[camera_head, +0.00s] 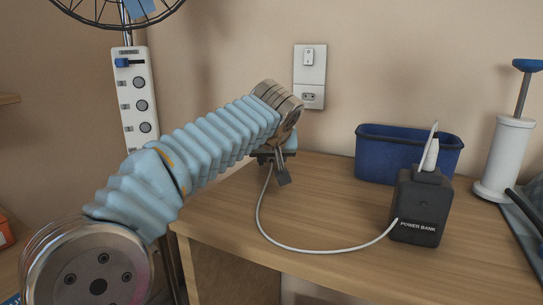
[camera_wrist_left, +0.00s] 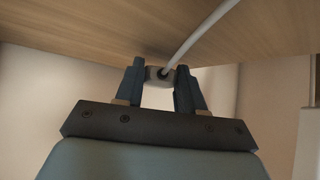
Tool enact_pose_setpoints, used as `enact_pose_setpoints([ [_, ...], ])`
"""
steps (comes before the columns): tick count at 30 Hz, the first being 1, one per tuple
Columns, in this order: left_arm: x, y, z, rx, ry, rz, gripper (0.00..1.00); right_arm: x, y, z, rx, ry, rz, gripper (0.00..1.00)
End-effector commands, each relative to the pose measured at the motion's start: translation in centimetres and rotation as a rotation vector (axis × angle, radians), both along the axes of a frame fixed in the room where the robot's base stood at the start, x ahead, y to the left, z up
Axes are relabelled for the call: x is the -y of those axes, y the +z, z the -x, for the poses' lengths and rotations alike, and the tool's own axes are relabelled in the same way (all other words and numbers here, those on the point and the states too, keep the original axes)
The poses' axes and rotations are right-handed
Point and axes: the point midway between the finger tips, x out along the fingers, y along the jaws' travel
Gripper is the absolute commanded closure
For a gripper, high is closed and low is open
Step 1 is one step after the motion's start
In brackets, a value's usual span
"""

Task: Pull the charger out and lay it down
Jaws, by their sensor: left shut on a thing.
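My left gripper (camera_head: 279,172) is over the left part of the wooden desk, partly hidden behind its own wrist. In the left wrist view its two fingers (camera_wrist_left: 160,82) are closed on the small grey charger (camera_wrist_left: 157,73), with a white cable (camera_wrist_left: 203,34) running from it. In the head view the charger is mostly hidden; the cable (camera_head: 266,222) hangs from the gripper and curves over the desk to the black power bank (camera_head: 415,208). The wall socket (camera_head: 309,97) has no plug in it. My right gripper is not in view.
The wooden desk (camera_head: 330,205) has free room left of the power bank. A blue bin (camera_head: 400,155) stands behind it, and a white pump-like cylinder (camera_head: 505,155) stands at right. A fan (camera_head: 140,95) on a post stands at left.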

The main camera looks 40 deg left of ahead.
Motion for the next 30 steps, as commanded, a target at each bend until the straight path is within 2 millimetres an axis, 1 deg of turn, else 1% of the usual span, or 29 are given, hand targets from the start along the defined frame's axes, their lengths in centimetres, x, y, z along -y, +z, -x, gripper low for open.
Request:
enact_pose_setpoints([
  [8, 0.0, -0.1, 0.0, 0.001, 0.0, -0.001, 1.0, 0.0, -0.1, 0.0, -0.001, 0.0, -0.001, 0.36],
  [9, 0.0, -0.1, 0.0, 0.001, 0.0, -0.001, 0.56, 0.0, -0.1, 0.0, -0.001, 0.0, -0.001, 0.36],
  [11, 0.0, -0.1, 0.0, 0.001, 0.0, -0.001, 0.46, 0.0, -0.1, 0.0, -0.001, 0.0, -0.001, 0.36],
  [12, 0.0, -0.1, 0.0, 0.001, 0.0, -0.001, 0.4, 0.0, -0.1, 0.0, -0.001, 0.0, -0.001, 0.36],
  [14, 0.0, -0.1, 0.0, 0.001, 0.0, -0.001, 0.32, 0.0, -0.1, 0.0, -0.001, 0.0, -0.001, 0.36],
  [23, 0.1, 0.1, 0.1, 0.001, -0.001, 0.0, 0.32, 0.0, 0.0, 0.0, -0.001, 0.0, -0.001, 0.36],
  [26, 0.6, 0.8, 0.5, 0.003, -0.001, -0.001, 0.32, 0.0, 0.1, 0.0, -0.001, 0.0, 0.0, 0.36],
  [29, 1.5, 2.1, 1.4, 0.004, -0.002, -0.001, 0.32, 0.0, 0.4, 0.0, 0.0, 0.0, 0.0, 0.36],
  [30, 2.0, 2.8, 1.9, 0.005, -0.002, -0.002, 0.32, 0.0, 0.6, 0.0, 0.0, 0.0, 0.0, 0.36],
])
